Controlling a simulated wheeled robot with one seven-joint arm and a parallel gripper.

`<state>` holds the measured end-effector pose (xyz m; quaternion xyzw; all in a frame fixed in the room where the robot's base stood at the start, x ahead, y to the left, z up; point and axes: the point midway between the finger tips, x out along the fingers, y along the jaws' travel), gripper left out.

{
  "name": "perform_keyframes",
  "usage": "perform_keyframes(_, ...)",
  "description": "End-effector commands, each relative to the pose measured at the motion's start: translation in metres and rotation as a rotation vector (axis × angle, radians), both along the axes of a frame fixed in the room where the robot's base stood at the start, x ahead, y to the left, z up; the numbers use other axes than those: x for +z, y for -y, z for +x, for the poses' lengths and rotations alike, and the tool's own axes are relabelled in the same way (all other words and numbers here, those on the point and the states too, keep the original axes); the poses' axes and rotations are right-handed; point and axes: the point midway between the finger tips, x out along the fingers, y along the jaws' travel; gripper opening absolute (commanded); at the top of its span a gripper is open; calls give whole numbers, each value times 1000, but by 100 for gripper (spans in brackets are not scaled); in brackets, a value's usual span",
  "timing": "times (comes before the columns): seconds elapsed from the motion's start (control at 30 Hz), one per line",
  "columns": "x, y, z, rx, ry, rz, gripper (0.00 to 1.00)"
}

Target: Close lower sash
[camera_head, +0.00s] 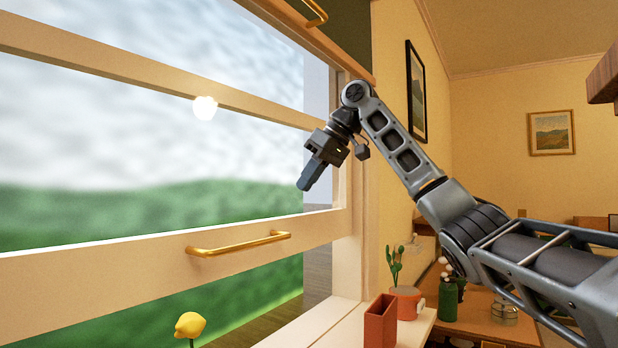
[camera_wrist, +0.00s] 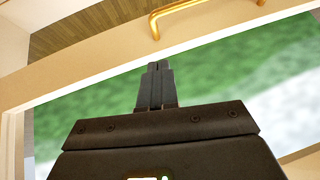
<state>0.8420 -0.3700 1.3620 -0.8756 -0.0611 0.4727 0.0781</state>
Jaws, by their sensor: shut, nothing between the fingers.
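The lower sash (camera_head: 120,268) is a cream wooden window frame with a brass bar handle (camera_head: 240,244) on its bottom rail. The sash is raised, with an open gap under its bottom rail above the sill (camera_head: 310,322). My gripper (camera_head: 306,184) is shut and empty, in front of the sash's pane, above and to the right of the handle. In the wrist view my gripper's fingers (camera_wrist: 158,70) are together and point toward the bottom rail (camera_wrist: 90,62). The handle (camera_wrist: 190,10) shows there at the top, apart from the fingers.
A yellow flower (camera_head: 189,325) stands low at the front. A terracotta box (camera_head: 381,322) and a potted plant (camera_head: 405,300) stand at the sill's right end. A desk (camera_head: 480,312) with a green vase (camera_head: 448,300) lies to the right. Another brass handle (camera_head: 314,12) is at the top.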

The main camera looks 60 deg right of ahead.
Motion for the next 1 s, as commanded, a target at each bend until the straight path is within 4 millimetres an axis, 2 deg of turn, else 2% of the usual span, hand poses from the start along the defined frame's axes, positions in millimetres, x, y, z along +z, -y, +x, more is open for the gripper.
perform_keyframes(0.3,-51,-12,34,1,-1,1,0)
perform_keyframes(0.5,-77,-16,27,0,2,0,0)
perform_keyframes(0.7,-88,-19,25,0,2,0,0)
perform_keyframes(1.0,-88,-19,25,0,2,0,0)
